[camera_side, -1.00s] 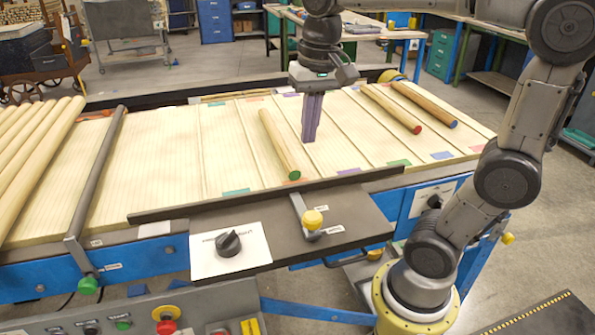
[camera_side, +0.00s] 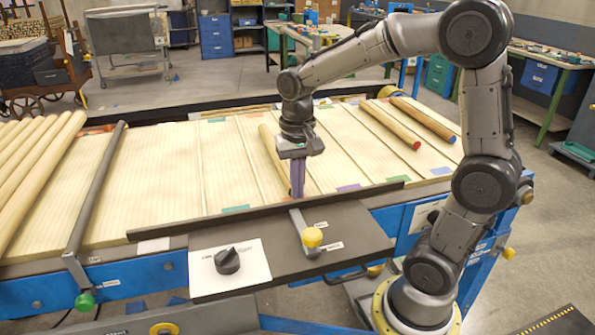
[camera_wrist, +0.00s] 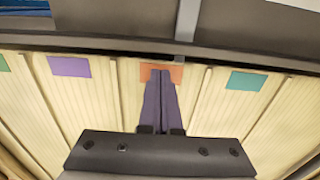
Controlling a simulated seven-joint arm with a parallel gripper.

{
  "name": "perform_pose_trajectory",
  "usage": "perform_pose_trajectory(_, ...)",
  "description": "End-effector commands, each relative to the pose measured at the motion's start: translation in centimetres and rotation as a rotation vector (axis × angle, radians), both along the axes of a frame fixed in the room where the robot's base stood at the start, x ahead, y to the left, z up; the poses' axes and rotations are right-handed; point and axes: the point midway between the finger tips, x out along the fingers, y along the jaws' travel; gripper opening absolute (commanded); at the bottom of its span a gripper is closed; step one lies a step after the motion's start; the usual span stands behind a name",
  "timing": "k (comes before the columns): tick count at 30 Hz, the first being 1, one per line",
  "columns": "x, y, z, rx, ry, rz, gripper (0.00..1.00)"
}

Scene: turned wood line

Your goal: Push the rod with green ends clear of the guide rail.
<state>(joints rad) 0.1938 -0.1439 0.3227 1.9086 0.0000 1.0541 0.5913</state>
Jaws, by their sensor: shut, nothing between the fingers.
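The wooden rod (camera_side: 269,145) lies on the slatted bed in the side view. Its near end, which is green in the earlier frame, is hidden behind my fingers. The guide rail (camera_side: 200,223) is a dark bar along the bed's near edge; it also crosses the top of the wrist view (camera_wrist: 90,43). My gripper (camera_side: 297,194) is shut and empty, pointing down at the rod's near end, just behind the rail. I cannot tell whether it touches the rod. In the wrist view my fingertips (camera_wrist: 160,72) are over an orange patch, and I cannot make out the rod.
A red-ended rod (camera_side: 390,123) and a blue-ended rod (camera_side: 425,120) lie to the right. Several pale rods (camera_side: 40,165) lie at the far left, beyond a grey bar (camera_side: 98,190). The bed between is clear.

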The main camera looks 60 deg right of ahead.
Motion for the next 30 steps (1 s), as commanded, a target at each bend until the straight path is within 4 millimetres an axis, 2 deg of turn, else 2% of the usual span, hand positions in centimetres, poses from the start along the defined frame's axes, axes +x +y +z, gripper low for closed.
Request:
perform_pose_trajectory(4,0.0,0.0,-0.6,0.0,0.0,0.0,0.0)
perform_pose_trajectory(16,0.4,-0.4,-0.7,0.0,0.001,-0.001,0.0)
perform_pose_trajectory(27,6.4,-6.4,-0.7,-0.001,0.001,-0.004,0.0)
perform_pose_trajectory(30,7.4,-7.4,-0.7,0.0,0.0,-0.002,0.0)
